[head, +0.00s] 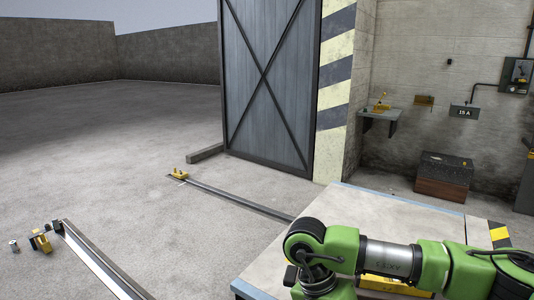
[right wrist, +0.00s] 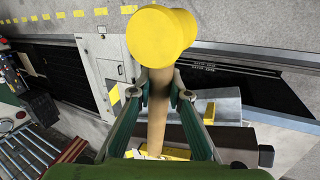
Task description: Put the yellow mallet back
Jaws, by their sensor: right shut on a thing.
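The yellow mallet, with a yellow cylindrical head (right wrist: 158,32) and a wooden handle, is in the right wrist view. My right gripper (right wrist: 160,86) is shut around the handle just below the head. The handle runs down between the fingers, and its lower end is near a yellow object with dark markings (right wrist: 172,153); I cannot tell whether they touch. In the head view a green arm crosses the lower right, and the mallet does not show. A yellow object (head: 395,286) is partly hidden behind that arm. My left gripper is not in view.
A pale platform with a blue edge (head: 365,215) lies under the arm. A dark-topped box (head: 443,175) and a wall shelf (head: 380,114) stand behind. Floor rails (head: 235,200) run left of it. A roller conveyor (right wrist: 40,150) is at the wrist view's lower left.

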